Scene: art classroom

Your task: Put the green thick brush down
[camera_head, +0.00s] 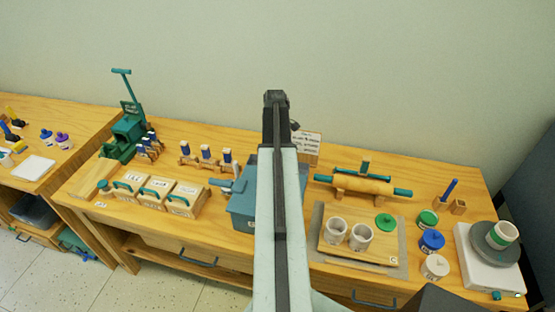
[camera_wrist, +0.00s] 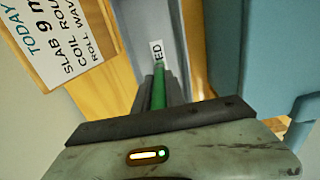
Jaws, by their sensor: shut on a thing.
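In the wrist view, the green brush (camera_wrist: 159,88) shows as a green handle held between the jaws of my gripper (camera_wrist: 160,92). The gripper is shut on it. The handle points away from the camera, and its bristles cannot be made out. In the camera_head view my arm rises through the middle of the picture, and the brush and jaws cannot be made out there. A small white label ending in "ED" (camera_wrist: 157,50) sits on a grey surface just beyond the brush's visible end. Whether the brush touches that surface cannot be told.
A blue box (camera_head: 241,207) stands on the wooden table (camera_head: 222,165), partly behind my arm. A lettered card (camera_head: 306,148) stands close by and fills the wrist view's upper left (camera_wrist: 55,40). A rolling pin (camera_head: 362,184), cups (camera_head: 335,230) and paint jars (camera_head: 431,241) crowd the right side.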

